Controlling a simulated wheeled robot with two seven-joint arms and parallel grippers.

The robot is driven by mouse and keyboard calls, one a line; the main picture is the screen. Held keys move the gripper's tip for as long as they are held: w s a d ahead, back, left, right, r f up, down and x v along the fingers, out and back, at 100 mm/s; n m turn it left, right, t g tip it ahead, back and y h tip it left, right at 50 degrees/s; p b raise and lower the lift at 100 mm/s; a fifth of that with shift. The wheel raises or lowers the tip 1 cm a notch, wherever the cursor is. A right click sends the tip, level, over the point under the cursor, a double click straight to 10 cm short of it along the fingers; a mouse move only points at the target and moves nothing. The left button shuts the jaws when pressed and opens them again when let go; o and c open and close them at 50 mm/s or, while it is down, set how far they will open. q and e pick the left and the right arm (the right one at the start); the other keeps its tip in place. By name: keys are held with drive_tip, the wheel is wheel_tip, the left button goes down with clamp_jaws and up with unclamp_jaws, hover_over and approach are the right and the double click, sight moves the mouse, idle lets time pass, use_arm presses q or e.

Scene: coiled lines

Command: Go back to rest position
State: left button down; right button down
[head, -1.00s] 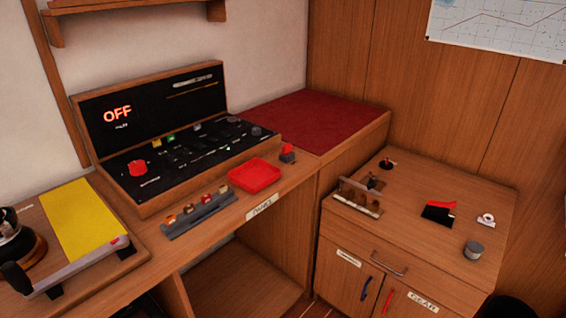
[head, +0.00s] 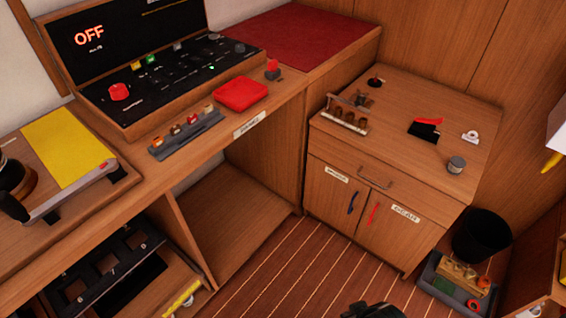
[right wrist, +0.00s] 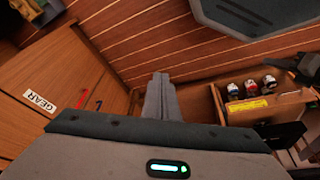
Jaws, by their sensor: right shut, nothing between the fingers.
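My right gripper (right wrist: 161,90) shows in the right wrist view with its two grey fingers together and nothing between them. It is over the striped wooden floor (right wrist: 135,40), apart from the GEAR cabinet (right wrist: 60,70) on the left. In the head view, a dark piece (head: 372,310) at the bottom edge may be part of my arm; it is too cut off to tell. My left gripper is not clearly seen in either view.
The GEAR cabinet (head: 335,215) stands at right, beside a black bin (head: 482,235) and a tray of small items (head: 455,297). A console marked OFF (head: 150,110) sits on the left bench. In the wrist view, a wooden box (right wrist: 222,104) holds small bottles. Open floor lies between.

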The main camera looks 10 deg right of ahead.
wheel_tip(320, 180, down, 27)
drive_tip(key=s+a+t, duration=0.1)
drive_tip(key=a, duration=0.1)
drive_tip(key=shift+a+r+y, duration=0.15)
drive_tip(key=shift+a+y, duration=0.1)
drive_tip(key=shift+y, duration=0.15)
drive_tip(key=shift+s, duration=0.15)
